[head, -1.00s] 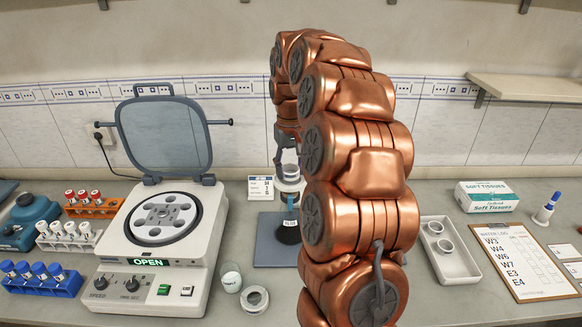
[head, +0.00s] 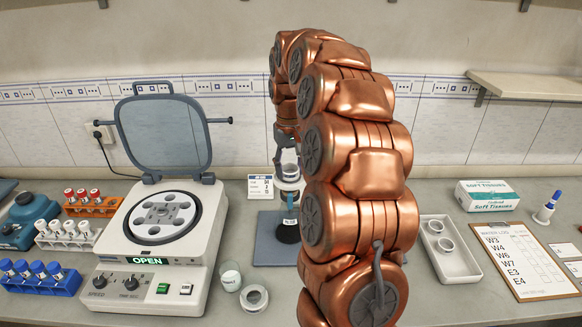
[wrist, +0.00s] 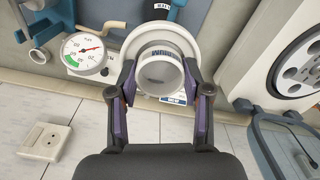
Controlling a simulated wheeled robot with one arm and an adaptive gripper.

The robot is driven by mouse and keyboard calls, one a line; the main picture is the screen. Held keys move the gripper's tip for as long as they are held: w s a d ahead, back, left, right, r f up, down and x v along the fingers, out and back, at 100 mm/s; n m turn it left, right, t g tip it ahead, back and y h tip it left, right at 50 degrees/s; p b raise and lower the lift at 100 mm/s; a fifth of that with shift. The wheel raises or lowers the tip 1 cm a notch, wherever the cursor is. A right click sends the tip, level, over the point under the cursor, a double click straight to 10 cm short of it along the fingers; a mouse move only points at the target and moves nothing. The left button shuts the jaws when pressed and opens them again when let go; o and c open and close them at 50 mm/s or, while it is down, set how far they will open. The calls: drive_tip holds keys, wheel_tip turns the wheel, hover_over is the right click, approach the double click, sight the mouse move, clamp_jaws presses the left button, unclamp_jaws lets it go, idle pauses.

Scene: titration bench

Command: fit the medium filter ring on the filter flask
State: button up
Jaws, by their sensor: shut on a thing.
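My gripper (wrist: 160,95) is shut on the medium filter ring (wrist: 160,53), a short white ring with dark lettering on its side. In the wrist view one finger is on each side of it. In the head view the ring (head: 289,169) is upright above the pale round top (head: 290,186) of the filter flask (head: 288,233). The flask is dark with a white label and stands on a grey-blue mat. In the wrist view the ring overlaps the flask's wide white top (wrist: 133,42). I cannot tell whether the ring touches it. My arm hides the flask's right side.
A centrifuge (head: 160,235) with its lid raised stands left of the flask. A white tray (head: 462,274) with two rings is at right. A gauge (wrist: 85,54) is beside the flask top.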

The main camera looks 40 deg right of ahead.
drive_tip(key=shift+f, duration=0.15)
drive_tip(key=shift+f+b, duration=0.3)
drive_tip(key=shift+b, duration=0.1)
drive_tip(key=o, duration=0.9)
drive_tip(key=shift+o, duration=0.2)
drive_tip(key=shift+r, duration=0.1)
drive_tip(key=shift+r+p, duration=0.85)
drive_tip(key=shift+r, duration=2.55)
